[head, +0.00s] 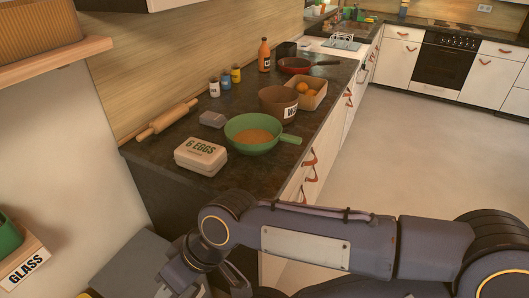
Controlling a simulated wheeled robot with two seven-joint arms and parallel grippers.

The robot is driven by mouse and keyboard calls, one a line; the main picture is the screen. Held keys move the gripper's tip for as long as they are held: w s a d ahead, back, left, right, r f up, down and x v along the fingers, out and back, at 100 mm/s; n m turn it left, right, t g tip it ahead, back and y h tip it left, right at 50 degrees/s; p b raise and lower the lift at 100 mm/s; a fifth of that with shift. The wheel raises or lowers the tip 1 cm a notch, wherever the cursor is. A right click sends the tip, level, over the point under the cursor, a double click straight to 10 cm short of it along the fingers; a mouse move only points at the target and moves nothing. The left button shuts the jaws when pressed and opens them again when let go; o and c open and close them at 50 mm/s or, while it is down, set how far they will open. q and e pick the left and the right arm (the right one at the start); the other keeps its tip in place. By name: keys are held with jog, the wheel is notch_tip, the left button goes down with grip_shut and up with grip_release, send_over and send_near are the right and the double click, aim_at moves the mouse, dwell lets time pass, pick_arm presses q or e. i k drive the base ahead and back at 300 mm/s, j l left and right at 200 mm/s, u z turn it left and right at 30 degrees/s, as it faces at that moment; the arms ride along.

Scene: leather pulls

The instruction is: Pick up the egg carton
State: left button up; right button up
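The egg carton (201,156) is a closed, cream-coloured box marked "6 EGGS". It lies flat on the near end of the dark countertop, close to the front edge. My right arm comes in from the right across the bottom of the head view and bends down at the lower left, below and in front of the carton. The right gripper end (195,268) is low, off the counter and apart from the carton; its fingers are not clear. My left gripper is not in view.
A green pan (252,134) stands right beside the carton. A grey box (213,119), a rolling pin (168,119), a brown pot (278,103) and a box of oranges (305,93) stand farther back. Leather-pull drawers line the counter front. The floor at right is clear.

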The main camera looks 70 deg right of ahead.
aim_at(206, 158)
jog(key=z, duration=1.75)
jog(key=i+l+u, duration=0.1)
jog(key=i+u, duration=0.15)
jog(key=u, duration=0.25)
jog(key=i+l+u, duration=0.2)
jog(key=u, duration=0.3)
jog(key=i+l+u, duration=0.3)
jog(key=u, duration=0.15)
